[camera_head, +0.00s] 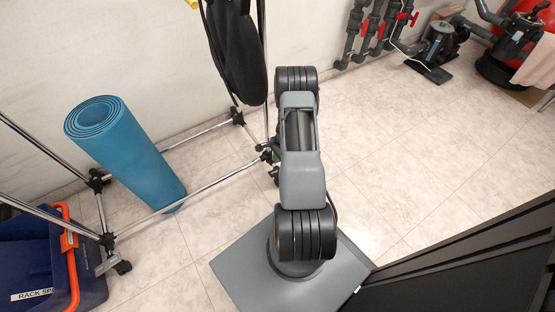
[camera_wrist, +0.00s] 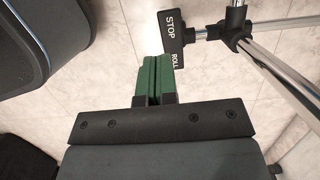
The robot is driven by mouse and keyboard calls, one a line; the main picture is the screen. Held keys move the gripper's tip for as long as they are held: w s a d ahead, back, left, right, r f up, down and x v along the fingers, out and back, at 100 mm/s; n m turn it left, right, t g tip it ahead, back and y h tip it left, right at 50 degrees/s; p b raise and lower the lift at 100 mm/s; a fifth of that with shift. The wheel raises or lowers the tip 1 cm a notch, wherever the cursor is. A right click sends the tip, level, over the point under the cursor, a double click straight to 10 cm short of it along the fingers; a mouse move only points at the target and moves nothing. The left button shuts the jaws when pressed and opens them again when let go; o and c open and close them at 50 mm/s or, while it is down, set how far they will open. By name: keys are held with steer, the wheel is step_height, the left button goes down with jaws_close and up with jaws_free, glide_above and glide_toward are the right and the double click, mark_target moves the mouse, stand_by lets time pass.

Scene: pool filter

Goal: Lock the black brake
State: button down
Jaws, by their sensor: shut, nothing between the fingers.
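The black brake (camera_wrist: 174,38) shows in the wrist view as a flat black pedal on the metal rack's corner, marked STOP on one end and ROLL on the other. My gripper (camera_wrist: 156,60) has green fingers pressed together with nothing between them. Its tips are right beside the ROLL end; I cannot tell whether they touch it. In the camera_head view my arm hides most of the gripper and the brake, beside the rack's lower right corner (camera_head: 266,156).
The chrome rack (camera_head: 215,184) stands on the tiled floor with a rolled blue mat (camera_head: 125,150) and a hanging black bag (camera_head: 236,50). A blue crate (camera_head: 40,262) is at lower left. Pipes with red valves (camera_head: 374,30) and a pump (camera_head: 436,50) stand behind. The floor at right is clear.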

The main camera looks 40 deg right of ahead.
mark_target(272, 176)
steer(key=b+x, duration=0.4)
steer(key=x, duration=0.7)
steer(key=shift+d, duration=0.1)
